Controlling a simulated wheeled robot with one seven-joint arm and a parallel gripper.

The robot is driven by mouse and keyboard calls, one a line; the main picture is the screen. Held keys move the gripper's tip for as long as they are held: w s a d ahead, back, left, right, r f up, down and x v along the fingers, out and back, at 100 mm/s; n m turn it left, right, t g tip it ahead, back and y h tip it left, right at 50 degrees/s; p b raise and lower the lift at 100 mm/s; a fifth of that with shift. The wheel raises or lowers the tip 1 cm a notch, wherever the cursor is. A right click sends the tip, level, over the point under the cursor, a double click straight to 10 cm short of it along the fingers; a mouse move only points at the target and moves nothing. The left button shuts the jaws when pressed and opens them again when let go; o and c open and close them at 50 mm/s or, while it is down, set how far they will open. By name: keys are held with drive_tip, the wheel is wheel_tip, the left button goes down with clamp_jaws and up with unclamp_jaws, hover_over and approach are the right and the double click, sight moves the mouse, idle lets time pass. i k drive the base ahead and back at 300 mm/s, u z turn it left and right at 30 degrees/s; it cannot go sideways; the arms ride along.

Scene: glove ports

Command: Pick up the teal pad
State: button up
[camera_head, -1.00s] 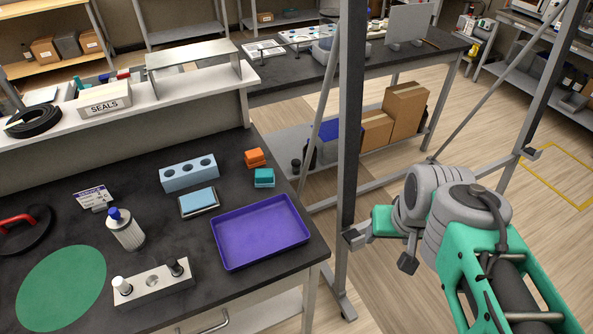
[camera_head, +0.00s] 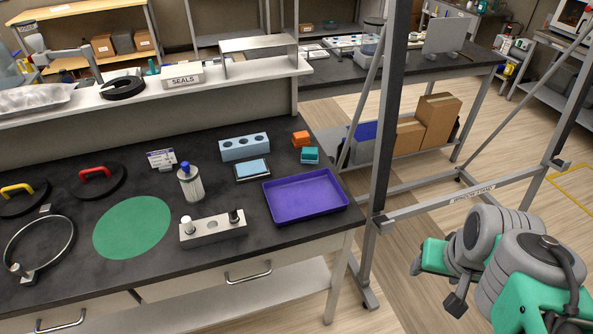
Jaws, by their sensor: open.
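The teal pad (camera_head: 310,155) is a small block-shaped piece lying on the dark bench top near its right end. My gripper (camera_head: 437,284) is at the lower right, beyond the right end of the bench and well away from the pad. Its two fingers are apart, with nothing seen between them.
A light blue block with holes (camera_head: 244,147) and a light blue pad in a dark frame (camera_head: 252,170) lie left of the teal pad. A grey upright post (camera_head: 388,110) stands between bench and arm.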

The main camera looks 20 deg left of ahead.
sight(310, 154)
drive_tip(key=u, duration=0.9)
drive_tip(key=i, duration=0.95)
drive_tip(key=z, duration=0.1)
drive_tip(key=k, duration=1)
drive_tip(key=z, duration=0.9)
drive_tip(key=i, duration=0.7)
drive_tip(key=u, duration=2.3)
drive_tip(key=i, duration=0.5)
drive_tip(key=z, duration=0.05)
